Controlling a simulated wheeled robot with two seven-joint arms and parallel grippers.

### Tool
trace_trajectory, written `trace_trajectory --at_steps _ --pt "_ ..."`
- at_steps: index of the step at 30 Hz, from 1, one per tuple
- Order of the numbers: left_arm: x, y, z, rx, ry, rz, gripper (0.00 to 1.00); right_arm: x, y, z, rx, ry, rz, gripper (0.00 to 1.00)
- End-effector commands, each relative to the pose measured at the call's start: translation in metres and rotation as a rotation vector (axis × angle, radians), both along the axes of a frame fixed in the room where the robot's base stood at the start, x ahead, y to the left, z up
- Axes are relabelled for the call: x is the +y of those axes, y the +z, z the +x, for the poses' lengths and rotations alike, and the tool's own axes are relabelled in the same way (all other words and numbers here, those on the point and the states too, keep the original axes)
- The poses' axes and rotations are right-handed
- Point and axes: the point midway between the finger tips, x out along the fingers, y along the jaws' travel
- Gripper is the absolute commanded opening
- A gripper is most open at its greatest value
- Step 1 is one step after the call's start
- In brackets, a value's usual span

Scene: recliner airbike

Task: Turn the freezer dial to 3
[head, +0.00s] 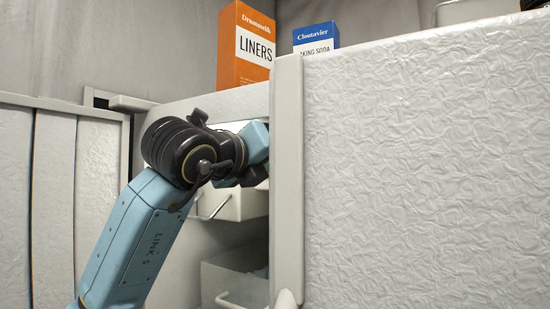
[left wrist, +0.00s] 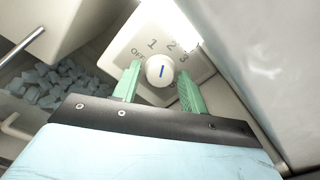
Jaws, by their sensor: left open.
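The freezer dial (left wrist: 160,70) is a round white knob with a short blue mark, in the left wrist view. It sits on a pale plate (left wrist: 143,32) printed with OFF, 1, 2, 3 and partly hidden further marks. The blue mark points up the picture, roughly between 1 and 2. My left gripper (left wrist: 158,72) is open, with one green finger on each side of the knob. I cannot tell whether either finger touches it. In the head view, my left arm reaches into the freezer behind the open door (head: 425,170), which hides the dial. My right gripper is not in view.
The door edge stands close right of my left arm. White bins (head: 235,203) are inside, below my wrist; ice cubes (left wrist: 50,85) lie in one. An orange liners box (head: 245,50) and a blue-and-white baking soda box (head: 316,38) stand on top.

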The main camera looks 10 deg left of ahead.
Motion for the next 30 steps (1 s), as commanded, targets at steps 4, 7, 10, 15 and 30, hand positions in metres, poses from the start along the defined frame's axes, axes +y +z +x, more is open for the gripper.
trace_trajectory --at_steps 4,7,10,15,30 --pt "0.0 0.0 0.0 0.001 -0.001 0.0 0.34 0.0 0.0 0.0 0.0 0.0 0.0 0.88" --pt "0.0 0.0 0.0 0.001 -0.001 0.0 0.2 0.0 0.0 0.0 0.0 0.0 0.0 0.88" --pt "0.0 0.0 0.0 -0.001 -0.001 0.006 0.18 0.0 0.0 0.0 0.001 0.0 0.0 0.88" --pt "0.001 -0.001 0.0 -0.066 0.003 0.164 0.18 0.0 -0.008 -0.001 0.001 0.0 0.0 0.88" --pt "0.001 -0.001 0.0 -0.146 0.003 0.36 0.18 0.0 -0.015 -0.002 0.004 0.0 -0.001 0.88"
